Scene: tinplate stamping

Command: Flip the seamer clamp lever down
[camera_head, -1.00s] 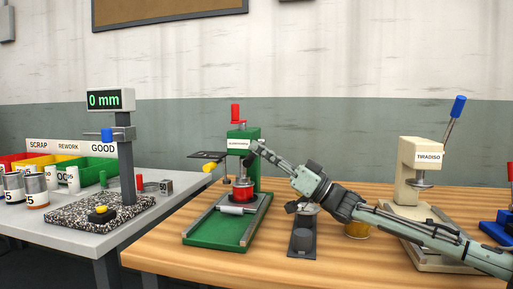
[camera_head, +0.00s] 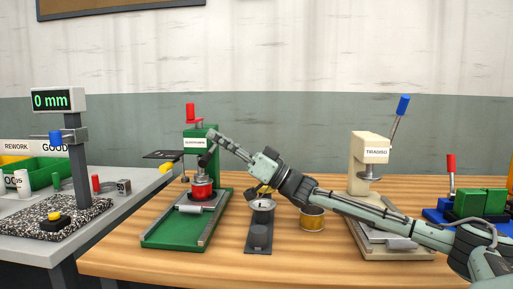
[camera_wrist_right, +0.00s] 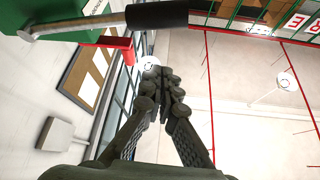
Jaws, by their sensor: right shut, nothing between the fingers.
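The green seamer (camera_head: 200,135) stands on the wooden bench in the head view, with a red can (camera_head: 202,191) in its press area. A black-gripped lever (camera_head: 208,157) shows at the seamer's right side; the wrist view shows its black grip (camera_wrist_right: 157,13) and metal rod (camera_wrist_right: 78,23). A red handle (camera_head: 190,112) stands upright on top of the seamer. My right gripper (camera_head: 215,137) is shut and empty, its tips just above and right of the black grip. In the wrist view the gripper (camera_wrist_right: 161,82) points toward the grip, with a visible gap. My left gripper is out of view.
A yellow-handled arm (camera_head: 167,167) juts from the seamer's left. A dark fixture (camera_head: 258,238) and a gold can (camera_head: 312,219) stand beneath my right arm. A cream press (camera_head: 369,150) with a blue lever (camera_head: 402,105) stands behind it. The bench front (camera_head: 190,268) is clear.

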